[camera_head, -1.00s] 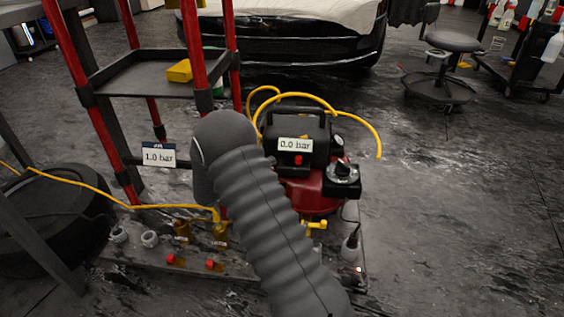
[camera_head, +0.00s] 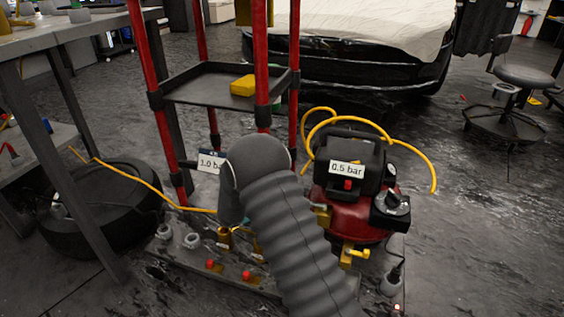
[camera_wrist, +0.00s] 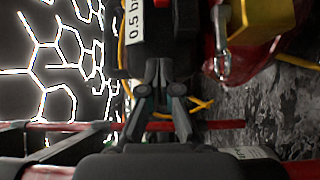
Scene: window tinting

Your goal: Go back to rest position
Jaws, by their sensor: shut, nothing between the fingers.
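My gripper (camera_wrist: 163,75) shows in the wrist view with its two fingers together and nothing between them. The black and red compressor (camera_head: 345,215) stands to the right of my grey sleeved arm in the head view, and its label reads 0.5 bar. In the wrist view, the compressor's label (camera_wrist: 136,25) lies just beyond my fingers, with a yellow part (camera_wrist: 265,20) and red surface to the right. I cannot tell whether the fingers touch anything. In the head view my arm hides the gripper.
A red-posted rack (camera_head: 228,88) with a 1.0 bar label stands behind my arm.

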